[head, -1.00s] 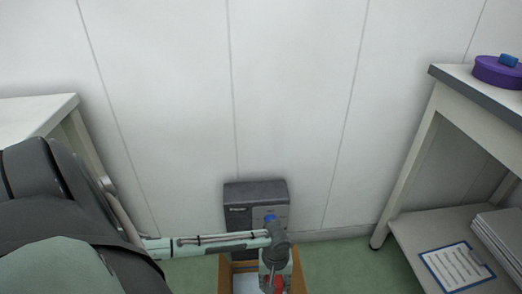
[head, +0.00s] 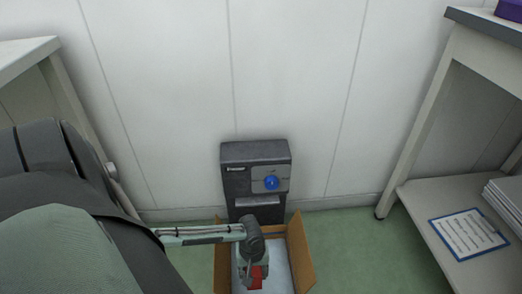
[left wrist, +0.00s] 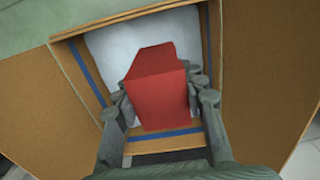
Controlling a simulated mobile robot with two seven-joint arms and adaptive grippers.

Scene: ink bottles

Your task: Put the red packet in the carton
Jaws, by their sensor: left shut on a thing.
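The red packet (left wrist: 158,90) is a small box, held between the fingers of my left gripper (left wrist: 160,105) in the left wrist view. My left gripper (head: 255,270) is shut on it; in the head view the red packet (head: 257,277) shows just below the wrist. The open carton (head: 302,252) stands on the floor with its flaps spread. The packet is over the carton's opening, and its pale inside bottom (left wrist: 108,45) shows behind it. I cannot tell how deep the packet is. My right gripper is not in view.
A dark grey machine with a blue knob (head: 271,183) stands against the wall just behind the carton. A table (head: 470,60) with a lower shelf holding a clipboard (head: 468,235) is at the right. Another table (head: 25,55) is at the left. Green floor is clear right of the carton.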

